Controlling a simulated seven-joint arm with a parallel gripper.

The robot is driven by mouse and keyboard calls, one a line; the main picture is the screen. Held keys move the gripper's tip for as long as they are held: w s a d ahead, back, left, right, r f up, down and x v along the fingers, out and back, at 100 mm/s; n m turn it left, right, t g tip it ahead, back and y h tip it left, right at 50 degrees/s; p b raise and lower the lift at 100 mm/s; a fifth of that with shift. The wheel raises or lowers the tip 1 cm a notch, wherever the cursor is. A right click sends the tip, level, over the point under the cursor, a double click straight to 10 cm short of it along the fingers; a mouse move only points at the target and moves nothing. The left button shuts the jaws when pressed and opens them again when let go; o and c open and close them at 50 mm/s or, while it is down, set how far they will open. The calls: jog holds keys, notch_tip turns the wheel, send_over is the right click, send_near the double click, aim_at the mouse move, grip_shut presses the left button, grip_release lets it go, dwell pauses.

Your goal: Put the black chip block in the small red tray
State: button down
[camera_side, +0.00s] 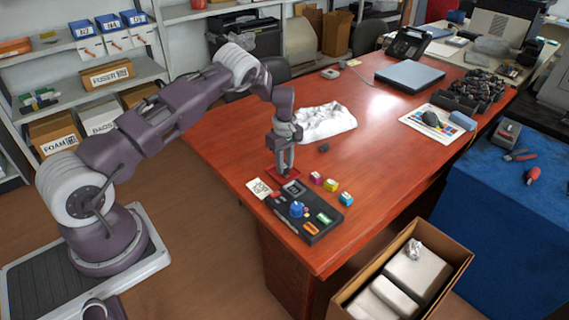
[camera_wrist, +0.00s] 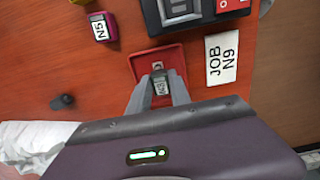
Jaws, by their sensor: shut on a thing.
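My gripper (camera_side: 284,167) is low at the front left of the wooden table, over the small red tray (camera_side: 272,171). In the wrist view, my gripper (camera_wrist: 160,92) is shut on a small dark block with a pale printed label, the black chip block (camera_wrist: 160,84). The block is between the fingertips, within the outline of the red tray (camera_wrist: 142,62). I cannot tell whether it touches the tray floor. In the side view, the fingers hide the block.
A dark device (camera_side: 305,211) with a blue knob stands in front of the tray. A white card (camera_side: 259,188) lies left of it. Pink (camera_side: 316,178), yellow (camera_side: 331,185) and cyan (camera_side: 346,198) blocks stand to the right. A small dark piece (camera_side: 323,147) and white cloth (camera_side: 325,122) lie behind.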

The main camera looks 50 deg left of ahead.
jog(key=shift+f, duration=0.1)
jog(key=c, duration=1.1)
grip_release()
jog(key=shift+r, duration=2.2)
